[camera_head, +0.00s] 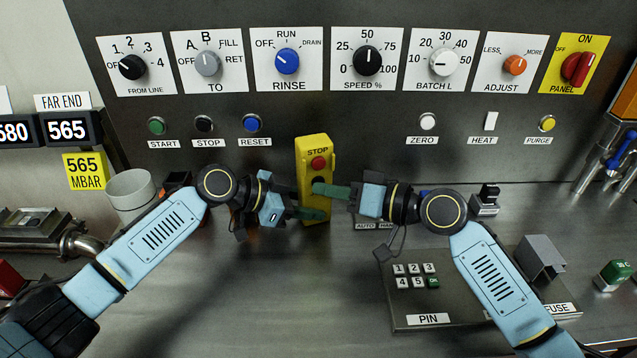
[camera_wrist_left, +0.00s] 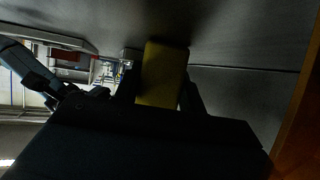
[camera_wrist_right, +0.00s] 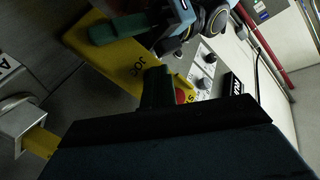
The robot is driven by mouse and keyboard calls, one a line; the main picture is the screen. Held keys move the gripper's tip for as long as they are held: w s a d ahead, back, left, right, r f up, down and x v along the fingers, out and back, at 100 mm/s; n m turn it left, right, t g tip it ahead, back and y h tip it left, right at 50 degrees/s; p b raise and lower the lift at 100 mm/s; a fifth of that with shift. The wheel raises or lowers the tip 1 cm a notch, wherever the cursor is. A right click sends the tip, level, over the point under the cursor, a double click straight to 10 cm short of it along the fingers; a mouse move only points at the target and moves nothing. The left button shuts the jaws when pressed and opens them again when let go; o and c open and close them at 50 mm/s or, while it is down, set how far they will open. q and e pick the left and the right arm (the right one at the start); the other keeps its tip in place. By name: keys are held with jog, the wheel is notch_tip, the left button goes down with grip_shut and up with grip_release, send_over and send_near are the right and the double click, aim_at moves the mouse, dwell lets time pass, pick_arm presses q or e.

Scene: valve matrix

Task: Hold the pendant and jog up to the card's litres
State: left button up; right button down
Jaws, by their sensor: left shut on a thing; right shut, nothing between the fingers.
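The yellow pendant (camera_head: 314,150) stands upright in front of the panel, with a red STOP button (camera_head: 318,163) near its top. My left gripper (camera_head: 318,214) is shut on its lower part; the pendant (camera_wrist_left: 162,75) shows between the fingers in the left wrist view. My right gripper (camera_head: 318,187) is shut and empty, its green tips at the pendant's face below STOP. In the right wrist view the pendant (camera_wrist_right: 110,55) carries the word JOG beside my right fingertips (camera_wrist_right: 155,75). Those fingers hide any jog button, and I cannot tell whether they touch. A yellow card (camera_head: 84,171) reads 565 MBAR.
Displays at the left read 580 (camera_head: 14,132) and 565 (camera_head: 67,130), the latter under FAR END. Dials such as BATCH L (camera_head: 444,62) line the panel. The front middle counter is clear.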

jog(key=shift+s+d, duration=0.25)
jog(key=shift+s, duration=0.55)
jog(key=shift+s+d, duration=0.25)
jog(key=shift+s, duration=0.55)
jog(key=shift+s+d, duration=0.25)
jog(key=shift+s, duration=0.55)
jog(key=shift+s+d, duration=0.25)
jog(key=shift+s, duration=0.55)
dwell(1.1)
jog(key=s, duration=0.2)
jog(key=s+d, duration=0.1)
jog(key=shift+s+d, duration=0.1)
jog(key=shift+s, duration=0.25)
jog(key=shift+w, duration=0.15)
jog(key=w+a, duration=0.2)
jog(key=w, duration=0.6)
jog(key=shift+a, duration=0.3)
